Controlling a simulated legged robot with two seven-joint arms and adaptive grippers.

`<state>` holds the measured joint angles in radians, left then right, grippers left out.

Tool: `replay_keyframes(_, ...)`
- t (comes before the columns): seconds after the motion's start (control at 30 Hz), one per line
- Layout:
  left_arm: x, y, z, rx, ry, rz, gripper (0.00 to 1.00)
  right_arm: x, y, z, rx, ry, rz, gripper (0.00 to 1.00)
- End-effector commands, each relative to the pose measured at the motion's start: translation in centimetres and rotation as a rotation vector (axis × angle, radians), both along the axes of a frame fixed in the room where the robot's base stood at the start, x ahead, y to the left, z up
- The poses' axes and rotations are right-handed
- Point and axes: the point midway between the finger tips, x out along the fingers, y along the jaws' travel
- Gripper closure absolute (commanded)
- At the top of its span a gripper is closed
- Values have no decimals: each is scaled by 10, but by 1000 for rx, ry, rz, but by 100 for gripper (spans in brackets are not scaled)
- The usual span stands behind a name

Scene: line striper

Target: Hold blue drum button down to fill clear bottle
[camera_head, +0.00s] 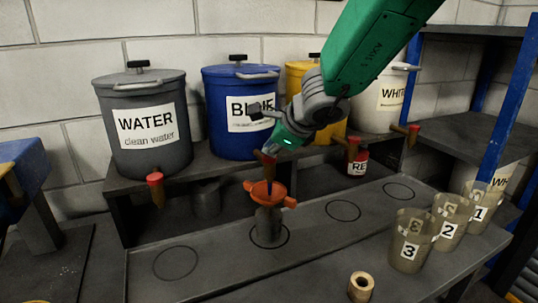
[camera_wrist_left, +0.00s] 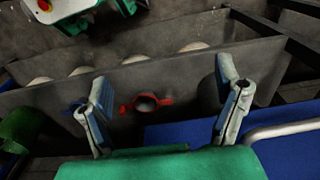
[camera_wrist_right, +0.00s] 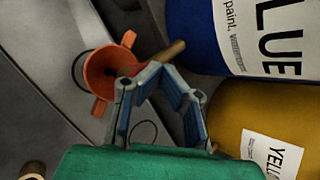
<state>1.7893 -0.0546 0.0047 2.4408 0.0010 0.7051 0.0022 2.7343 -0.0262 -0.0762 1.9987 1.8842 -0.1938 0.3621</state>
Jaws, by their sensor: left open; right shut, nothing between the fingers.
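The blue drum (camera_head: 240,118), labelled BLUE, stands on the raised shelf; its label also shows in the right wrist view (camera_wrist_right: 262,30). Its brown spout (camera_head: 269,172) points down over an orange funnel (camera_head: 262,193). The funnel sits in the clear bottle (camera_head: 268,226), upright inside a drawn circle. A dark bluish streak shows between spout and funnel. My right gripper (camera_head: 272,149) is shut and empty, its tips at the top of the spout, hiding the button. In the right wrist view the funnel (camera_wrist_right: 98,72) lies beyond its fingers. My left gripper (camera_wrist_left: 162,75) is open and empty.
A grey WATER drum (camera_head: 145,125), a yellow drum (camera_head: 300,72) and a white drum (camera_head: 385,100) share the shelf. Several numbered cups (camera_head: 410,243) stand at right. A tan ring (camera_head: 360,287) lies in front. The left part of the bench is clear.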

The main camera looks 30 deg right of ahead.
Motion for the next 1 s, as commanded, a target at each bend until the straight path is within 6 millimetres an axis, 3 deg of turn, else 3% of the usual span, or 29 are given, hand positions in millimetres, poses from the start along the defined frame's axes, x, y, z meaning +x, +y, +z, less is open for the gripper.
replay_keyframes(0.77, 0, 0, 0, 0, 0, 0, 16, 0, 0, -1, 0, 1, 0, 100)
replay_keyframes(1.0, 0, 0, 8, 0, 0, 0, 16, 0, 0, 10, 1, 2, -1, 100)
